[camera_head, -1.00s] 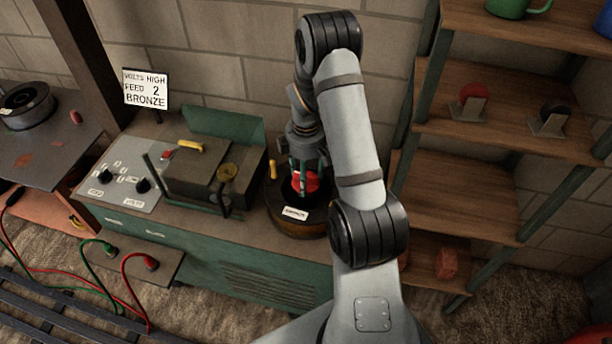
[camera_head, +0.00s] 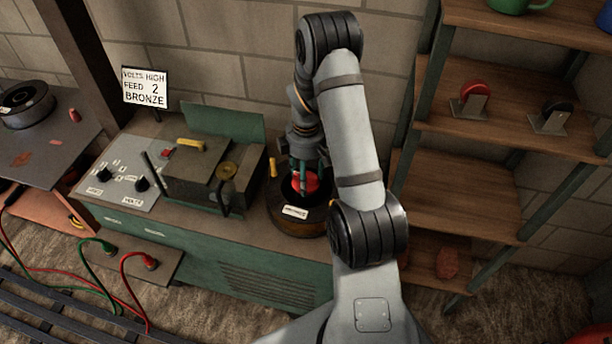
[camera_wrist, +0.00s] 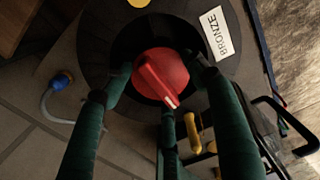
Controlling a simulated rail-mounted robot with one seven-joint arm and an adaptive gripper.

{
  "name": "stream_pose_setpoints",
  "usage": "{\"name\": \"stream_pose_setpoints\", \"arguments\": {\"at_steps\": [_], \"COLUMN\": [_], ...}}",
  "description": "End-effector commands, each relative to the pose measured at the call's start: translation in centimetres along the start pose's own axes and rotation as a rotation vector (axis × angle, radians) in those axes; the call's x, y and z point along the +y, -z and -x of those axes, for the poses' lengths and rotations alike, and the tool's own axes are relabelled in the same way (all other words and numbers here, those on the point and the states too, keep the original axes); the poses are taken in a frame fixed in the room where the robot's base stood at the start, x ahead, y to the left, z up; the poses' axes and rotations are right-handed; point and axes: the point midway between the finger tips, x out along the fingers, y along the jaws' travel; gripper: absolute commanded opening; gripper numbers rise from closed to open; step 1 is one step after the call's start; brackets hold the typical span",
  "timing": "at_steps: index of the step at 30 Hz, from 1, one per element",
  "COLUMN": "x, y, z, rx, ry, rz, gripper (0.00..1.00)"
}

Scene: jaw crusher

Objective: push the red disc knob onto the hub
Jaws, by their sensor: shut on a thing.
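The red disc knob (camera_wrist: 160,77) has a raised bar across its face and sits between my fingers in the wrist view. It also shows as a red patch under my gripper (camera_head: 307,178) in the head view. My gripper (camera_wrist: 161,75) has green fingers, two beside the knob and a third below it, and is shut on the knob. The knob is over the middle of a dark round spool (camera_head: 290,228) with a white BRONZE label (camera_wrist: 216,32). The hub is hidden beneath the knob. I cannot tell whether the knob is seated or slightly above it.
The spool stands on the green machine (camera_head: 180,235), right of a dark box (camera_head: 195,180) with levers. Another red disc (camera_head: 475,92) and a black disc (camera_head: 556,112) stand on the shelves at right. A sign (camera_head: 145,87) rises at the back left.

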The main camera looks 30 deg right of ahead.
Motion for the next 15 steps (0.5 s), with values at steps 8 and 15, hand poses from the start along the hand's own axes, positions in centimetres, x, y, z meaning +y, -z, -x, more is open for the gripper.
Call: {"name": "stream_pose_setpoints", "arguments": {"at_steps": [8, 15], "x": [0.0, 0.0], "y": [0.01, 0.01], "z": [-0.36, -0.36], "rx": [0.0, 0.0], "ry": [0.0, 0.0], "rz": [0.0, 0.0], "gripper": [0.63, 0.77]}}
